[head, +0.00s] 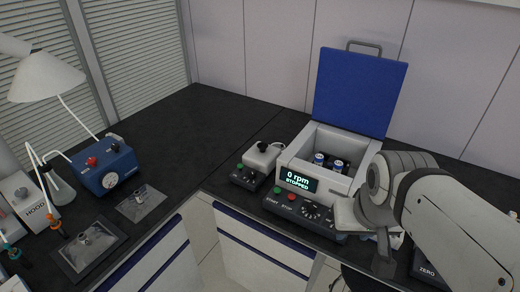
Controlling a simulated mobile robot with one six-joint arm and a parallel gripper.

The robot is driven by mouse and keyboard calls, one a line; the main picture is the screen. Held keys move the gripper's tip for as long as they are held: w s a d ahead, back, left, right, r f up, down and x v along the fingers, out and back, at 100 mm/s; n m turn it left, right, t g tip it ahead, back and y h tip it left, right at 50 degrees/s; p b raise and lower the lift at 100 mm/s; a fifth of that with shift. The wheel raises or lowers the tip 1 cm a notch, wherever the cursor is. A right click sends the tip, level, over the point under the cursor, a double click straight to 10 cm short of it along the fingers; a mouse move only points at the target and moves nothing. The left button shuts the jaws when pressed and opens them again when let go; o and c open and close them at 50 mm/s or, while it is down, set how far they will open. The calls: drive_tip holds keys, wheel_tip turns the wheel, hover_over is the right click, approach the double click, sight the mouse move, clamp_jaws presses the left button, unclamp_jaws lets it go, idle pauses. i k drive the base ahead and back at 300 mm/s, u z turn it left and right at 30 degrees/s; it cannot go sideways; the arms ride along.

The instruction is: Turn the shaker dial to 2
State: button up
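The shaker (290,168) is a pale box on the black bench, with its blue lid (355,92) standing open. Its display (297,180) reads "0 rpm STOPPED". A dark front panel below carries a green START button, a red STOP button and the round shaker dial (312,212) with pale marks around it. The dial's setting is too small to read. My gripper (384,250) is just right of the panel, apart from the dial in the picture. My arm covers the shaker's right side, and I cannot tell whether the fingers are open.
Capped vials (320,158) stand inside the shaker. A small grey device with a black knob (262,146) stands left of it. The bench (215,125) behind is clear.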

sight(251, 173)
drive_tip(key=u, duration=0.7)
drive_tip(key=k, duration=1.15)
drive_tip(key=u, duration=1.05)
drive_tip(key=i, duration=1.65)
drive_tip(key=z, duration=1.35)
drive_tip(key=i, duration=0.85)
drive_tip(key=z, duration=0.5)
drive_tip(key=k, duration=0.9)
drive_tip(key=z, duration=0.15)
drive_tip(key=i, duration=0.6)
